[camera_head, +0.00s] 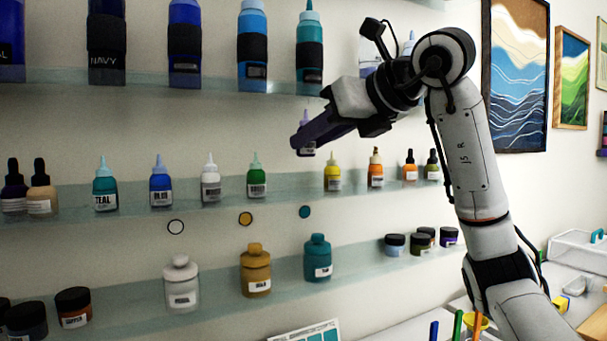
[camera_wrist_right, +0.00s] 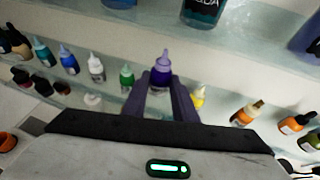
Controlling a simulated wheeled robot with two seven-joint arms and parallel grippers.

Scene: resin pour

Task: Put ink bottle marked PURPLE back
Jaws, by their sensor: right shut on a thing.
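The purple ink bottle (camera_head: 306,124) is small, with a pale purple pointed cap and a white label too small to read. My right gripper (camera_head: 299,139) is shut on it and holds it upright, above the height of the middle shelf (camera_head: 290,196). In the right wrist view the purple bottle (camera_wrist_right: 162,72) stands between the two dark fingers (camera_wrist_right: 161,88) of the gripper. Below it, the middle shelf has a gap between a green bottle (camera_head: 257,178) and a yellow bottle (camera_head: 332,174). My left gripper is not in view.
Teal (camera_head: 105,187), blue (camera_head: 161,185) and white (camera_head: 210,183) bottles line the middle shelf at left, an orange one (camera_head: 375,172) at right. Larger bottles stand on the upper shelf (camera_head: 215,80). Jars, including a gold one (camera_head: 255,272), stand on the lower shelf.

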